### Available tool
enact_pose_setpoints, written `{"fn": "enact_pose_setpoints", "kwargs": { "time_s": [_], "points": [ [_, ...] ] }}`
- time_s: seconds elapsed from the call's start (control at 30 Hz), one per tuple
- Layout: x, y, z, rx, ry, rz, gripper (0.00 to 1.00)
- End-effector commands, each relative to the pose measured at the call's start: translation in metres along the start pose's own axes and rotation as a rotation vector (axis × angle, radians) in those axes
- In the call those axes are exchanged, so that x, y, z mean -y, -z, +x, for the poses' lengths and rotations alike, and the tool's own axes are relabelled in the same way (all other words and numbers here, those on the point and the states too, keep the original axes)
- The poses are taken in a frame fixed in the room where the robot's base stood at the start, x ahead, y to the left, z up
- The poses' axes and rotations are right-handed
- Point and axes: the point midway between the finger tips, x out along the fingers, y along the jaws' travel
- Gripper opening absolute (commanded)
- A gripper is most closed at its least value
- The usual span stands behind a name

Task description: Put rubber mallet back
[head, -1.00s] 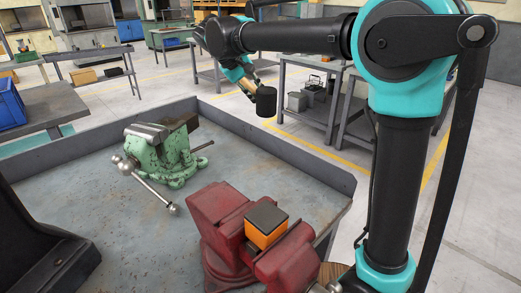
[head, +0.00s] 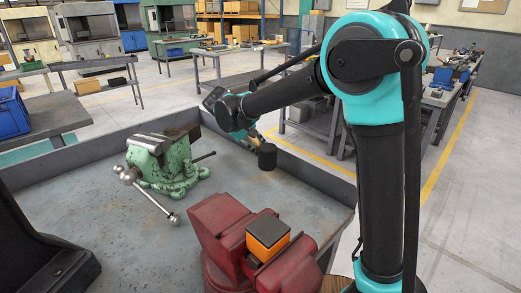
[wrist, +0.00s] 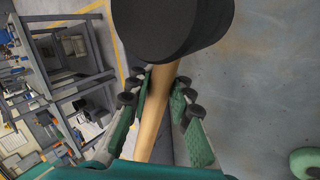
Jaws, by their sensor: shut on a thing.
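The rubber mallet has a black cylindrical head (head: 267,157) and a pale wooden handle. My gripper (head: 251,140) is shut on the handle, seen small in the head view. In the wrist view, the gripper's green fingers (wrist: 160,98) flank the handle (wrist: 155,110), and the black head (wrist: 175,25) is beyond the fingertips. The mallet head shows by the back right rim of the grey bench (head: 130,245). I cannot tell whether it touches the bench top.
A green vise (head: 168,162) with a long bar handle stands left of the mallet. A red vise (head: 222,225) with an orange and black block (head: 268,238) stands in front. The bench's raised rim (head: 310,178) runs close by the mallet. Bare bench top lies between the vises.

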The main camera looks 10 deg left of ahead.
Motion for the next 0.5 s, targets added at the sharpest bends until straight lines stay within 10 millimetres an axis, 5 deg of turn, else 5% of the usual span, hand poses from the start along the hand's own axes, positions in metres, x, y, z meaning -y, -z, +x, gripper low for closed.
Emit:
{"fn": "enact_pose_setpoints", "kwargs": {
  "time_s": [0.5],
  "points": [
    [0.0060, -0.0009, 0.0086, 0.000, -0.001, 0.000, 0.00]
  ]
}}
